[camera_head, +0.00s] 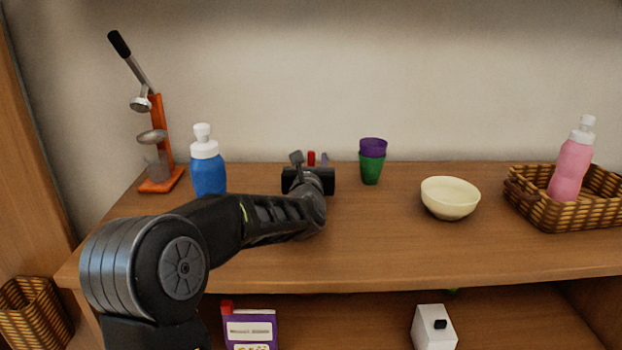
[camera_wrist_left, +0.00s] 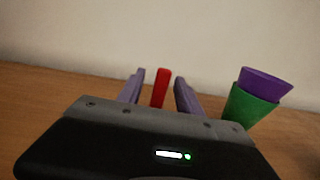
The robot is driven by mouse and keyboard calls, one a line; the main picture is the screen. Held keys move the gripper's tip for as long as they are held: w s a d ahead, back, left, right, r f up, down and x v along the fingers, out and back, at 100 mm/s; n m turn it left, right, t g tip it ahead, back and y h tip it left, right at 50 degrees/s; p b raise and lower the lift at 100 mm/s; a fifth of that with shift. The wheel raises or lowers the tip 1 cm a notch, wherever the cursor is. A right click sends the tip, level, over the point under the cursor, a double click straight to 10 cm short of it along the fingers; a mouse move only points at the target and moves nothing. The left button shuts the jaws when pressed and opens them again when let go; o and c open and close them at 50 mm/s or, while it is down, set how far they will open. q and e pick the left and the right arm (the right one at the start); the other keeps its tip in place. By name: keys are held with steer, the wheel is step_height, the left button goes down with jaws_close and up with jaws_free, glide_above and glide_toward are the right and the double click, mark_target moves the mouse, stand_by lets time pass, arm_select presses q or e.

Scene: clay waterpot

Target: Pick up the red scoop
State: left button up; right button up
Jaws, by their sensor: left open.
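The red scoop (camera_head: 311,158) shows only as a small red piece above my left gripper in the head view. In the left wrist view it is a short upright red shape (camera_wrist_left: 160,88) between the two fingers. My left gripper (camera_wrist_left: 159,90) is open, with one purple-grey finger on each side of the red piece and a gap visible on both sides. In the head view the gripper (camera_head: 312,160) is mostly hidden behind its own wrist. The lower part of the scoop is hidden by the gripper body. My right gripper is not in view.
A purple cup in a green cup (camera_head: 371,168) stands just right of the gripper. A blue bottle (camera_head: 208,172) and an orange press (camera_head: 160,150) stand left. A cream bowl (camera_head: 450,204) and a basket (camera_head: 530,205) with a pink bottle (camera_head: 572,168) are right. The front middle shelf is clear.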

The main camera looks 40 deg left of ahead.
arm_select(q)
steer(key=shift+x, duration=0.9)
jaws_close()
